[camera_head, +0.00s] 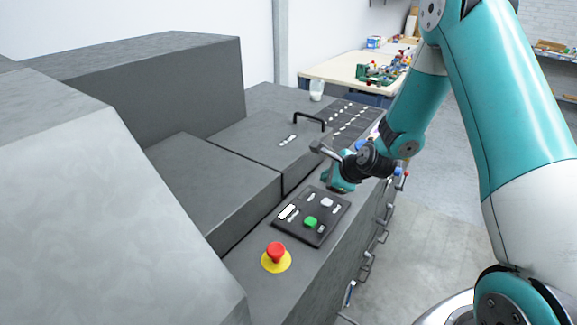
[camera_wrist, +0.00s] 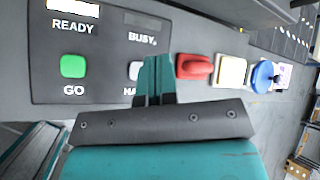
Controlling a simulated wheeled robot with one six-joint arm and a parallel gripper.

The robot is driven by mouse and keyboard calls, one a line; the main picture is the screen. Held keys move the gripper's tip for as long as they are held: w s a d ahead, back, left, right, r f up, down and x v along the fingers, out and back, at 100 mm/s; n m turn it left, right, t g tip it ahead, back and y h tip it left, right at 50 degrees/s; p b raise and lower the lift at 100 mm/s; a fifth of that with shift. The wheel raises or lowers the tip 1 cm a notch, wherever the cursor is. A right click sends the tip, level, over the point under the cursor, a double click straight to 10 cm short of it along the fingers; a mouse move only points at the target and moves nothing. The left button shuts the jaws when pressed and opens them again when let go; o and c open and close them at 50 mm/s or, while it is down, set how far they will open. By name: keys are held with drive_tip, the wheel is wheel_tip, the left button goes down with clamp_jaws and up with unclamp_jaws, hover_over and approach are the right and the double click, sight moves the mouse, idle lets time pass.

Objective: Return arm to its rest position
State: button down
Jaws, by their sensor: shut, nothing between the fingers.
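My gripper (camera_wrist: 156,82) shows in the wrist view with its teal fingers together and nothing between them. It is in front of the black control panel (camera_wrist: 100,14), over the area by the pale button (camera_wrist: 135,70), which it partly covers. In the head view my gripper (camera_head: 340,180) is above the far end of the panel (camera_head: 322,233), with my arm bent down from the upper right. Whether the fingers touch the panel cannot be told.
The panel has a green GO button (camera_head: 310,222) and a white button (camera_head: 327,202). A red emergency button (camera_head: 276,252) stands nearer. A black handle (camera_head: 308,119) rises from the machine behind my gripper. A cluttered table (camera_head: 340,68) stands beyond. Open floor (camera_head: 430,230) lies to the right.

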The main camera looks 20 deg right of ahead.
drive_tip(key=shift+a+r+n, duration=0.15)
drive_tip(key=shift+a+n, duration=0.15)
drive_tip(key=s+a+r+n+g+y+b, duration=0.2)
drive_tip(key=s+a+r+n+b, duration=0.15)
drive_tip(key=s+a+n, duration=0.35)
drive_tip(key=s+a+r+n+g+y+b, duration=0.1)
drive_tip(key=s+a+r+n+g+b, duration=0.15)
drive_tip(key=s+a+n+b, duration=0.4)
drive_tip(key=s+a+r+n+g+b, duration=0.1)
drive_tip(key=s+a+n+g, duration=0.1)
drive_tip(key=s+n, duration=0.6)
drive_tip(key=s+a+n+g+h+b, duration=0.1)
drive_tip(key=s+a+n+g, duration=0.1)
drive_tip(key=s+n, duration=0.7)
drive_tip(key=shift+s+a+r+b, duration=0.25)
drive_tip(key=shift+s+r+b, duration=0.1)
drive_tip(key=shift+s+r, duration=0.05)
